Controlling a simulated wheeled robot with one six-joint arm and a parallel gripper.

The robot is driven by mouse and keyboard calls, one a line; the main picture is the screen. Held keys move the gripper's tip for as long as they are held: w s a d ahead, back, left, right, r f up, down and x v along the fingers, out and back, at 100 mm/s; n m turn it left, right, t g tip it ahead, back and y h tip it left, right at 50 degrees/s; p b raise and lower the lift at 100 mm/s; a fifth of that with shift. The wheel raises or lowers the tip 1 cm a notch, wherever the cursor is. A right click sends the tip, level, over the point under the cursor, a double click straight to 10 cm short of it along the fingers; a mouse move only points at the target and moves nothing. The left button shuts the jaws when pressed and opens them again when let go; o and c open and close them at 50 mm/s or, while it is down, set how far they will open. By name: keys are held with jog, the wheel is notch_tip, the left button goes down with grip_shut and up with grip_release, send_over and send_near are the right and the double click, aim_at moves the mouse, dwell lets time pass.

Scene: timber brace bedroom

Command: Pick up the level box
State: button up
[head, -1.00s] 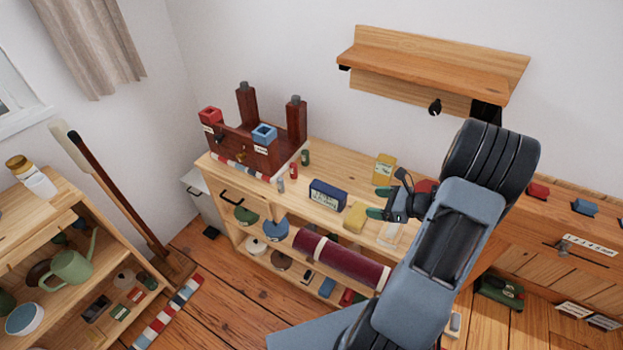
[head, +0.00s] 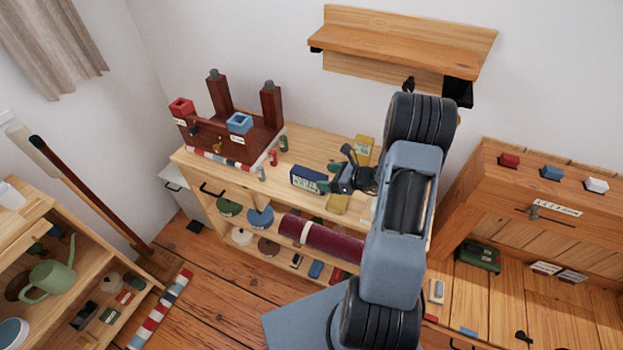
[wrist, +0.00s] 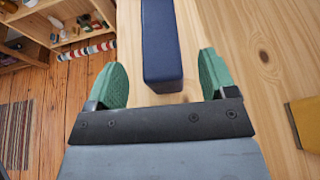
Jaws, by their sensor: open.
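The level box, as I take it, is a dark blue box (head: 307,180) with a white printed label, resting on the light wooden cabinet top. My gripper (head: 329,178) is at its right end in the head view, with green finger pads apart. In the wrist view the blue box (wrist: 162,40) runs away from me, its near end between the open fingers of my gripper (wrist: 161,70). Bare space shows on both sides, and neither pad appears to touch it. The far end runs out of the frame.
A taller yellow box (head: 364,148) stands behind. Small cans (head: 273,157) and a dark red wooden rack (head: 240,145) are to the left. A wall shelf (head: 400,50) hangs above.

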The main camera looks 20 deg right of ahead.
aim_at(317, 176)
jog(key=shift+x, duration=1.8)
jog(key=shift+f, duration=0.15)
jog(key=c, duration=1.1)
